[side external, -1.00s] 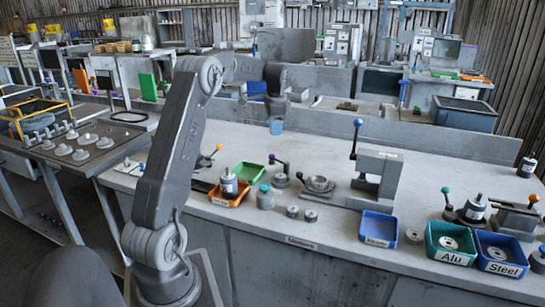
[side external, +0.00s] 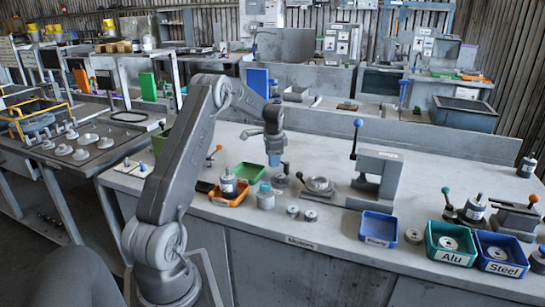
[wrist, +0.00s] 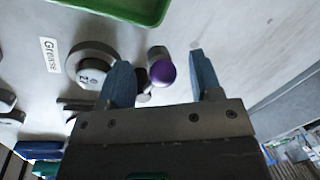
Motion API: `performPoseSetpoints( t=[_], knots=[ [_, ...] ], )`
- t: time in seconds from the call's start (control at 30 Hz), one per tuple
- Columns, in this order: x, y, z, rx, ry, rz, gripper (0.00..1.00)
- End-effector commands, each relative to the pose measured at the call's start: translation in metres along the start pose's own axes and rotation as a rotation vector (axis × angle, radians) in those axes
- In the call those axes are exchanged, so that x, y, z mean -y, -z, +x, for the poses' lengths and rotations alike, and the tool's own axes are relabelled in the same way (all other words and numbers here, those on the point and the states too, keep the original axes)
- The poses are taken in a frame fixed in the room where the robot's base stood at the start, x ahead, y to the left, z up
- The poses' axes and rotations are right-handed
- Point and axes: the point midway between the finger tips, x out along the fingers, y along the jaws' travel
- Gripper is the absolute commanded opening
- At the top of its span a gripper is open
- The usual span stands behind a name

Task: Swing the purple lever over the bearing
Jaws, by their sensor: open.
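The purple lever's round knob (wrist: 162,72) shows in the wrist view between my two blue fingers, nearer the left one, with clear space to the right one. A short grey post stands beside the knob. My gripper (wrist: 160,60) is open and holds nothing. In the side view my gripper (side external: 274,160) points down over the lever's small grey base (side external: 280,180), and it hides the knob there. A round grey part (wrist: 93,75) with a dark marking sits left of the lever in the wrist view, beside a "Grease" label; I cannot tell whether it is the bearing.
A green tray (side external: 248,172) and an orange tray (side external: 229,194) with a bottle stand left of the lever. A round fixture (side external: 318,187) and a press with a blue-knobbed handle (side external: 357,123) stand to the right.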

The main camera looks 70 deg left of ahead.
Motion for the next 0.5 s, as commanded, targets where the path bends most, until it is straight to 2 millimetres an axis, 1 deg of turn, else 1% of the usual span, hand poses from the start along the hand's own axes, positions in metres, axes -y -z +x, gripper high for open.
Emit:
performPoseSetpoints(
  t=[0.17, 0.5],
  knots=[
    [0.0001, 0.0, -0.0001, 0.0, 0.0, 0.0, 0.59],
    [0.0003, 0.0001, -0.0005, -0.001, 0.001, 0.0, 0.26]
  ],
)
